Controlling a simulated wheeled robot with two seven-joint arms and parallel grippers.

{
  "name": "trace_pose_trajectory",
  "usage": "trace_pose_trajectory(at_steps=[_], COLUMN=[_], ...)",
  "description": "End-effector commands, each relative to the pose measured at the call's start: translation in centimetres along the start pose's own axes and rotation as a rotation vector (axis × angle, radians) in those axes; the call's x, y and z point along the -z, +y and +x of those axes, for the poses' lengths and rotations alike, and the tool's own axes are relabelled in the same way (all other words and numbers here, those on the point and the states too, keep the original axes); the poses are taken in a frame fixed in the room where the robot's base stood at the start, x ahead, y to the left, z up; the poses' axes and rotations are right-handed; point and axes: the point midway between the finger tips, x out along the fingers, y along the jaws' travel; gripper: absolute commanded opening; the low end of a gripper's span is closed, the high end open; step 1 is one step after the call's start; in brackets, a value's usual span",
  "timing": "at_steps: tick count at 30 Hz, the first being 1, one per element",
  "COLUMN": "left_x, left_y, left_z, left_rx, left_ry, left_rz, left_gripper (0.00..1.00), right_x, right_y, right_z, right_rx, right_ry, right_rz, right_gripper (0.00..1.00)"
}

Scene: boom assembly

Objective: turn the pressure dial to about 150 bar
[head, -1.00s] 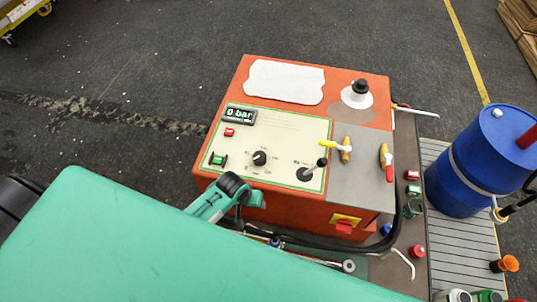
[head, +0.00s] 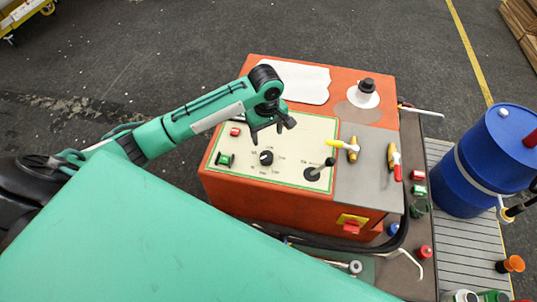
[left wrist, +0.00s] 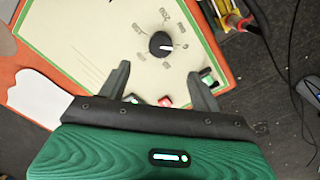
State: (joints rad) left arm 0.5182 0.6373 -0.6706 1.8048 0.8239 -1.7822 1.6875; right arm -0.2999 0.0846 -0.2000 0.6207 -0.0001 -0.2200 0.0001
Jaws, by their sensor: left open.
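The pressure dial (head: 266,157) is a black knob with a white pointer mark, on the cream panel (head: 302,136) of the orange box. My left gripper (head: 267,133) is over the panel, just behind the dial in the head view. In the left wrist view its two fingers (left wrist: 158,76) are spread and empty, with the dial beyond their tips, not between them. The bar readout is hidden behind my left arm in the head view. My right gripper is out of view.
A red button (head: 235,132) and a green switch (head: 225,160) sit left of the dial. A blue barrel (head: 487,160) stands at the right.

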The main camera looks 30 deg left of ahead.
Motion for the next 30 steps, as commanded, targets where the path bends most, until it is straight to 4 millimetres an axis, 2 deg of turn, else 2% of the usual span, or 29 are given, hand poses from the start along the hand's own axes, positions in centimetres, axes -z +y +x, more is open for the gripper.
trace_pose_trajectory(at_steps=[4,8,21,25,30], left_x=[0.7,0.7,0.7,0.7,0.8], left_y=[-0.1,-0.1,-0.3,-0.3,-0.3], left_z=[-0.6,0.4,9.3,11.2,12.7], left_rx=[0.018,0.020,0.021,0.018,0.017], left_ry=[0.006,0.004,0.004,0.005,0.006], left_rz=[-0.047,-0.051,-0.049,-0.048,-0.048], left_gripper=[0.65,0.65,0.65,0.65,0.65], right_x=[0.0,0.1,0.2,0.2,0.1], right_y=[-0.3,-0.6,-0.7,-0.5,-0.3], right_z=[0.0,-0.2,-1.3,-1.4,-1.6], right_rx=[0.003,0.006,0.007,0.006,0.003], right_ry=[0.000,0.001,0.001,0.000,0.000], right_rz=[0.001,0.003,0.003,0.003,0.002], right_gripper=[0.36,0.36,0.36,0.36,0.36])
